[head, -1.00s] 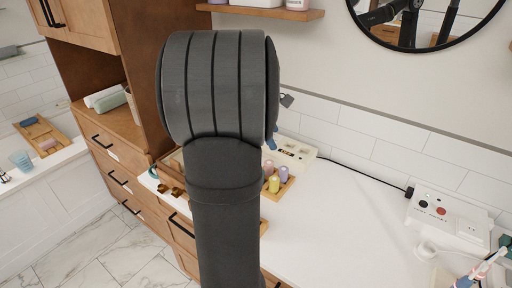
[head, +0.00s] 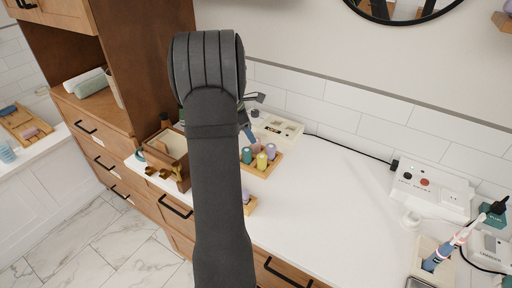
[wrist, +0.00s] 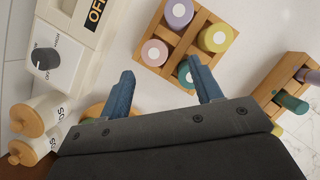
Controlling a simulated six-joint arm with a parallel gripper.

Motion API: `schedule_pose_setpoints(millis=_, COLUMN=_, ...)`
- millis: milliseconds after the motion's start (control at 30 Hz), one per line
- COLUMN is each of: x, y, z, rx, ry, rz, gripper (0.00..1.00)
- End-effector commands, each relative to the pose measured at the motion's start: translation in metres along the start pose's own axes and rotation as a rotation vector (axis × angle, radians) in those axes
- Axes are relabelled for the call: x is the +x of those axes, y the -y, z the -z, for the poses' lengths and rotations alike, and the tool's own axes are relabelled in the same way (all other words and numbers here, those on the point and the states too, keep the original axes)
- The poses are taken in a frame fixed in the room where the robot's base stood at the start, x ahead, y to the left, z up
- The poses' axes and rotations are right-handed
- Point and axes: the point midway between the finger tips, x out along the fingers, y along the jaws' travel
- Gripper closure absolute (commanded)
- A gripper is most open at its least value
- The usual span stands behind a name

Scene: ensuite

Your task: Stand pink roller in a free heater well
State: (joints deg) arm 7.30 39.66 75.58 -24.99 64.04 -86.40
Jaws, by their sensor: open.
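In the wrist view a pink roller (wrist: 154,52) stands in a wooden rack (wrist: 178,42) with purple (wrist: 180,13), yellow (wrist: 216,38) and teal (wrist: 186,74) rollers. In the head view the heater (head: 279,128) stands against the wall behind the rack (head: 264,170). My gripper (wrist: 163,88) is open and empty, with the rack just beyond its fingertips.
White bottles with wooden caps (wrist: 25,120) are at the wrist view's lower left. In the head view a wooden box (head: 167,150) stands left of my arm. A white switch box (head: 431,186) and toothbrush holder (head: 432,256) are at right. The middle counter is clear.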

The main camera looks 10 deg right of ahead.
Motion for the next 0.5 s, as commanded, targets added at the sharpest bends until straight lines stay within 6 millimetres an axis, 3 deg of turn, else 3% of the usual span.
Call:
schedule_pose_setpoints(millis=267, x=0.018, y=-0.001, z=-0.001, rx=0.001, ry=0.0, rz=0.0, gripper=0.41)
schedule_pose_setpoints(millis=500, x=0.05, y=-0.007, z=-0.004, rx=0.001, ry=-0.001, rz=0.004, gripper=0.41)
